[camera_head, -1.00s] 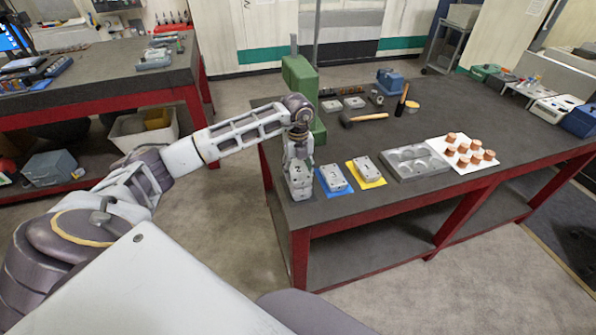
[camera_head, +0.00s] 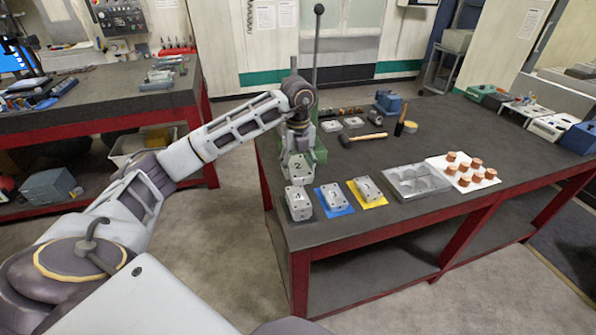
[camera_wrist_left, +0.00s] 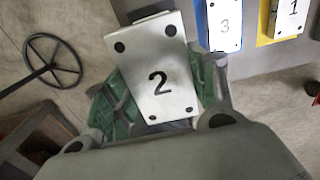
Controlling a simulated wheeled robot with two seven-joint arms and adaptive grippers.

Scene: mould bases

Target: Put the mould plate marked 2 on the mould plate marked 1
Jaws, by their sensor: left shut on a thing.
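The mould plate marked 2 (camera_wrist_left: 158,88) is a pale metal plate with dark corner holes. My left gripper (camera_head: 297,150) is shut on it; the plate (camera_head: 296,166) hangs over the table's left end, and its green-padded fingers show on both sides in the left wrist view. The mould plate marked 1 (camera_wrist_left: 291,14) sits on a yellow mat, apart from and to the right of the held plate; it also shows in the head view (camera_head: 367,188). My right gripper is not in view.
A plate marked 3 (camera_wrist_left: 225,28) sits on a blue mat between. A metal block (camera_head: 298,204), its mark unclear, stands just below the held plate. A grey tray (camera_head: 416,181) and a white board (camera_head: 437,164) with copper pieces lie to the right. A green press stands behind my gripper.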

